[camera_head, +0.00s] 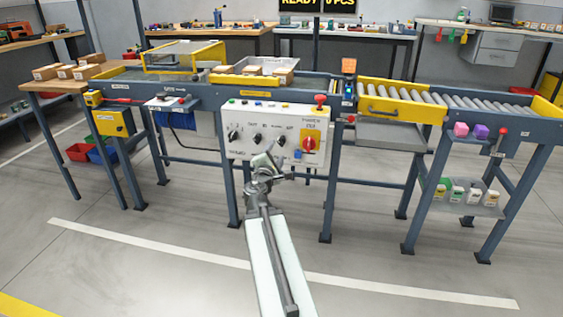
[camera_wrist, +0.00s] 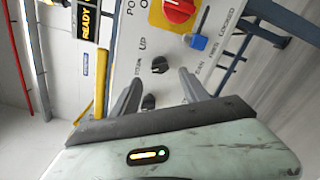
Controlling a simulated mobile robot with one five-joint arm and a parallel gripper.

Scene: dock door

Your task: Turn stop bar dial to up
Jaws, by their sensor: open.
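The white control panel (camera_head: 300,117) carries several black dials in a row. The dial at the right end of the row, beside the red switch, (camera_head: 281,140) also shows in the wrist view (camera_wrist: 160,65), with the words UP and DOWN printed beside it. I take it as the stop bar dial; its pointer is too small to read. My gripper (camera_head: 265,160) is in front of the panel's lower edge. In the wrist view my gripper (camera_wrist: 160,76) is open and empty, with that dial just beyond and between the fingertips. Another black dial (camera_wrist: 148,101) shows between the fingers.
A red switch on a yellow plate (camera_head: 309,144) and a blue tag (camera_wrist: 197,42) are beside the dial. A red mushroom button (camera_head: 320,99) tops the panel. The roller conveyor (camera_head: 400,102) runs right. The floor in front is clear.

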